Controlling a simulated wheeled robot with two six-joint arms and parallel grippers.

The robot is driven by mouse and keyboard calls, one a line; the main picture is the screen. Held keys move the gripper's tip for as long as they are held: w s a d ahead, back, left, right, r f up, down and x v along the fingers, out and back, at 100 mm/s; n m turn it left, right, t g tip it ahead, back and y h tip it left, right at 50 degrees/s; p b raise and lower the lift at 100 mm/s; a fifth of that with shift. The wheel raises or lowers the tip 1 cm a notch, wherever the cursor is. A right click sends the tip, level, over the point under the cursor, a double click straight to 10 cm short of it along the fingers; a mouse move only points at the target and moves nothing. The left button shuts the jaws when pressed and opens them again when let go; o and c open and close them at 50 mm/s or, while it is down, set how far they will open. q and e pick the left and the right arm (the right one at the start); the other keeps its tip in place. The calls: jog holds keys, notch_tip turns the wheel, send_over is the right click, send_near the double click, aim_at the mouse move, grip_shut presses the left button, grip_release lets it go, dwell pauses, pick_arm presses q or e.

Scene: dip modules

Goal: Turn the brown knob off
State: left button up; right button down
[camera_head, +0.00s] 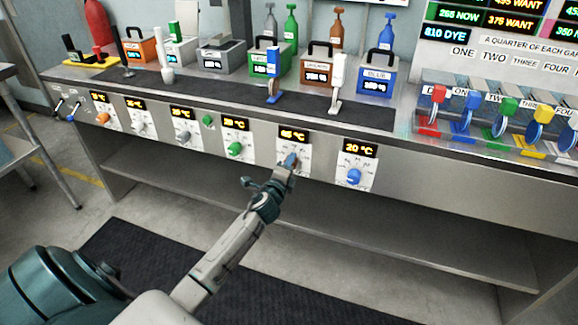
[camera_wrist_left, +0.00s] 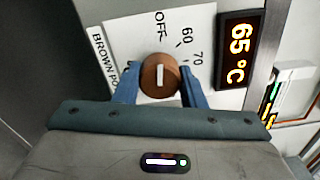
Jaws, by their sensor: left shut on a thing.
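The brown knob (camera_wrist_left: 160,75) sits on a white dial plate (camera_wrist_left: 118,40) marked BROWN, OFF, 60 and 70. Its short white line runs up and down in the left wrist view, roughly in line with the OFF mark. The display (camera_wrist_left: 239,50) beside it reads 65 °C and also shows in the head view (camera_head: 293,134). My left gripper (camera_wrist_left: 160,88) has a blue finger on each side of the knob and is shut on it. In the head view my left gripper (camera_head: 290,161) reaches the counter front and hides most of the knob. My right gripper is out of view.
A blue knob (camera_head: 354,177) under a 20 °C display lies to the right. A green knob (camera_head: 235,149) and several others lie to the left. Dye pots stand on the counter (camera_head: 395,145) above. Its lower shelf (camera_head: 400,235) looks bare.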

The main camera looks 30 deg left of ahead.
pick_arm(q)
jog(key=o, duration=1)
jog(key=shift+s, duration=0.1)
jog(key=v, duration=1)
jog(key=shift+s+b, duration=0.35)
jog(key=shift+b, duration=0.05)
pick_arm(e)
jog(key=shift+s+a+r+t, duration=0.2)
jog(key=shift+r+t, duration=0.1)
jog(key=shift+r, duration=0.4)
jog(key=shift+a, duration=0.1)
